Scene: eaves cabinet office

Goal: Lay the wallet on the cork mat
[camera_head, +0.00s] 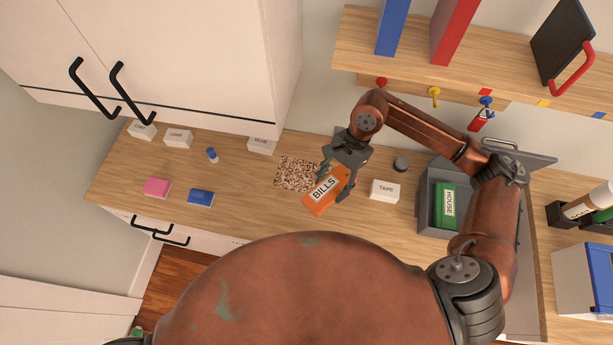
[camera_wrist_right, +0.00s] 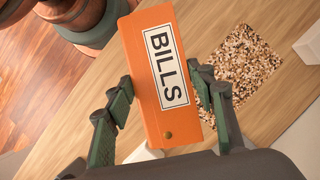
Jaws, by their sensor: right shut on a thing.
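The orange wallet (camera_head: 322,195), labelled BILLS, is held in my right gripper (camera_head: 342,175), which is shut on it. In the right wrist view the wallet (camera_wrist_right: 162,75) sits between the two green-padded fingers (camera_wrist_right: 163,105). The speckled brown cork mat (camera_head: 292,174) lies on the wooden counter, just left of the gripper in the head view. The wallet appears to be above the counter beside the mat's right side, partly overlapping it in the head view. The mat (camera_wrist_right: 244,68) is bare in the right wrist view, to the right of the wallet. My left gripper is not in view.
A grey tray (camera_head: 432,205) holds a green HOUSE item (camera_head: 447,207). A pink block (camera_head: 157,187), a blue block (camera_head: 200,198) and a GLUE box (camera_head: 262,145) are left. A shelf (camera_head: 400,62) overhangs the back.

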